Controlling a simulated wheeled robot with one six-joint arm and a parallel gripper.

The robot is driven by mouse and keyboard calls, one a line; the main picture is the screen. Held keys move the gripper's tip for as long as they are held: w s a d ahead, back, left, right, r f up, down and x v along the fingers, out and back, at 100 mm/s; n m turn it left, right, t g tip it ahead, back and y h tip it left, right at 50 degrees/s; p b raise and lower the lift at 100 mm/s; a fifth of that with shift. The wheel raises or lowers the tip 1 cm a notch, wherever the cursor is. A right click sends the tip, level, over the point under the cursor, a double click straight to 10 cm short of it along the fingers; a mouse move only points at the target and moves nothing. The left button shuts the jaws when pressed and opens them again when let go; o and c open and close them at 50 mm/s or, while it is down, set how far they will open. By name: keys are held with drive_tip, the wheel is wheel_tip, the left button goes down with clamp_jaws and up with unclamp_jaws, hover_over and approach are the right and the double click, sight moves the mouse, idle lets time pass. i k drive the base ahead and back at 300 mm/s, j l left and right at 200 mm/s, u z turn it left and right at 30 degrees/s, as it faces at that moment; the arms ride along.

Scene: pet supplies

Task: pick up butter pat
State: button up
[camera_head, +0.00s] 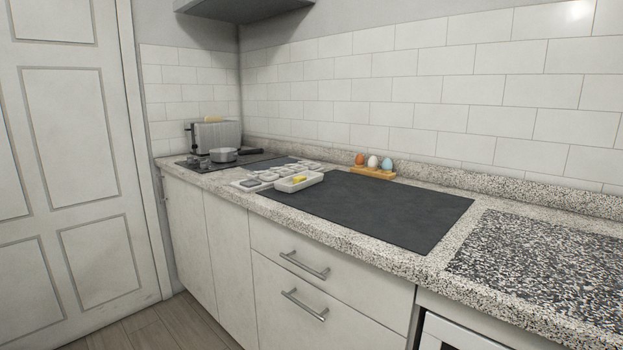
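The dish stands at the left front part of a dark mat (370,207), close to the counter's front edge. My gripper does not show in this view. Nothing covers the butter from here, though the dish's near wall rises in front of it.
White trays with small items (258,180) sit left of the dish. Egg-shaped things stand in a wooden holder (373,172) behind. The dark mat's right part is clear. Drawer handles (304,265) stick out below.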

sight(298, 179)
drive_tip(key=i+j, duration=0.1)
drive_tip(key=i, duration=0.35)
drive_tip(key=i+j+z, duration=0.1)
drive_tip(key=i, duration=0.35)
drive_tip(key=i+j+z, duration=0.1)
drive_tip(key=i, duration=0.35)
drive_tip(key=i+j, duration=0.3)
drive_tip(key=i+j+z, duration=0.1)
drive_tip(key=i, duration=0.45)
